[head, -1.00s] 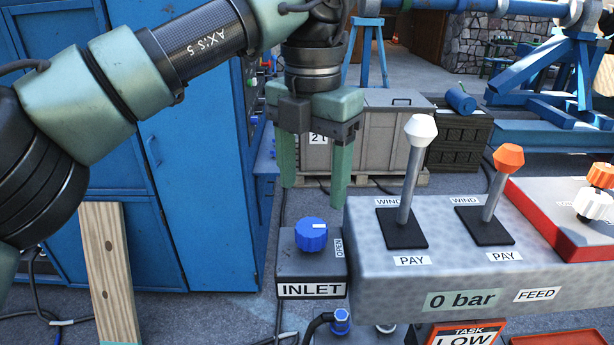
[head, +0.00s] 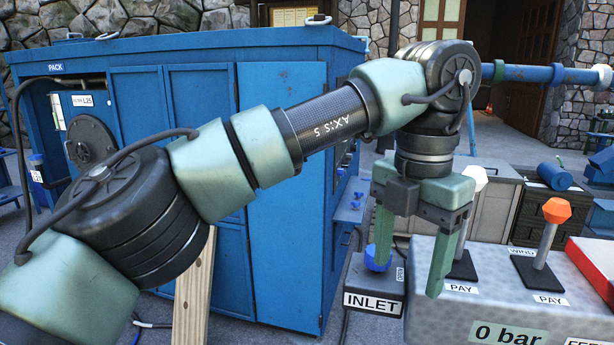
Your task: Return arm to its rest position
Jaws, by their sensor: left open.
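My left arm comes in from the left and reaches across the head view. Its gripper (head: 410,267) points down with its two green fingers apart and nothing seen between them. It hangs in front of the blue inlet knob (head: 377,258), which is partly hidden behind the left finger. The knob sits on the dark box labelled INLET (head: 374,302). The grey control panel (head: 450,318) is at the lower right, partly behind the right finger. My right gripper is not in view.
A white-topped lever (head: 467,243) and an orange-topped lever (head: 545,235) stand on the panel. A large blue cabinet (head: 290,210) fills the middle left behind my arm. A wooden plank (head: 193,300) leans below the arm. Crates stand behind the panel.

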